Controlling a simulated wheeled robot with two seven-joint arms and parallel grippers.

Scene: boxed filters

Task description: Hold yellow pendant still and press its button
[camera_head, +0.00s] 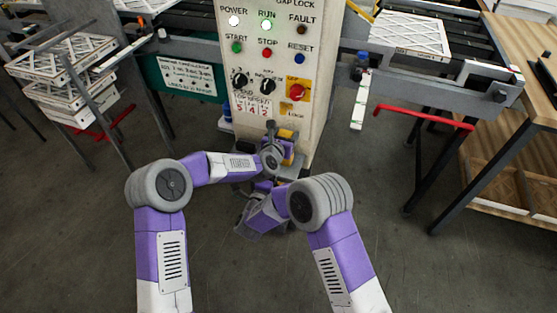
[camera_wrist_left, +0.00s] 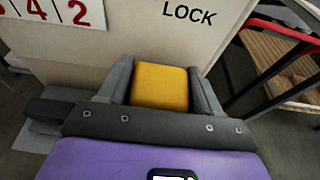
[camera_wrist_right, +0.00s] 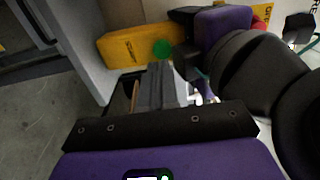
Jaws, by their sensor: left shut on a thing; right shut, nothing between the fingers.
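The yellow pendant (camera_head: 287,134) hangs at the lower front of the control cabinet, partly hidden by my arms. In the left wrist view its yellow end (camera_wrist_left: 160,88) sits between the two fingers of my left gripper (camera_wrist_left: 161,82), which is shut on it. The right wrist view shows its long yellow side (camera_wrist_right: 127,49) with a round green button (camera_wrist_right: 162,48). My right gripper (camera_wrist_right: 165,72) is shut and empty, its fingertips just below the button in that view. I cannot tell whether they touch it.
The control cabinet (camera_head: 261,88) carries lamps, knobs and a red stop button (camera_head: 297,91). Racks with white framed filters (camera_head: 402,35) stand on both sides. A wooden bench (camera_head: 497,150) is at the right. My forearms cross close together in front of the cabinet.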

